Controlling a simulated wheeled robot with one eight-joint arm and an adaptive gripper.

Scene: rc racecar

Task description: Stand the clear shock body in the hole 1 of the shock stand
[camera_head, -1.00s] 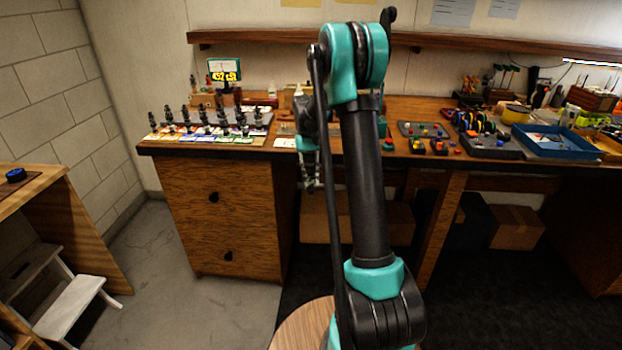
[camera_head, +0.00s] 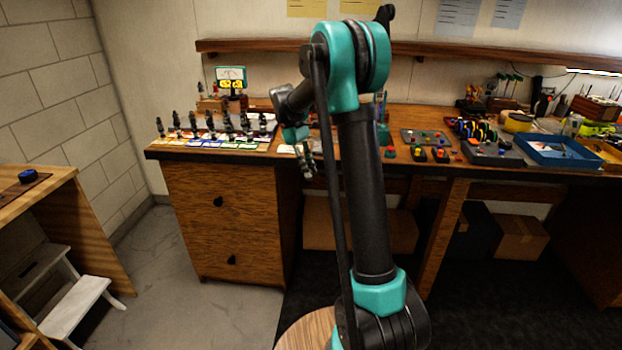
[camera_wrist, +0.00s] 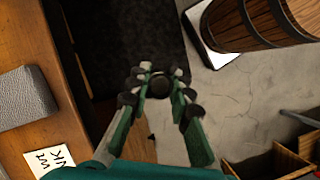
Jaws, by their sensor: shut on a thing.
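My gripper (camera_head: 307,163) hangs in front of the workbench's front edge in the head view, right of the row of shocks. In the wrist view its fingertips (camera_wrist: 158,82) are shut on a small dark round thing (camera_wrist: 159,86), seen end-on. This is likely the shock body; its clear part cannot be made out. Several dark shocks (camera_head: 210,125) stand upright in a row on the left of the bench, behind coloured cards (camera_head: 207,144). The shock stand and its hole 1 cannot be told apart clearly there.
The wooden workbench (camera_head: 216,178) has drawers at left. A grey block (camera_wrist: 25,97) and a white card (camera_wrist: 58,162) lie on the bench in the wrist view. Coloured parts and a blue tray (camera_head: 560,147) are at right. A barrel (camera_wrist: 255,22) stands on the floor.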

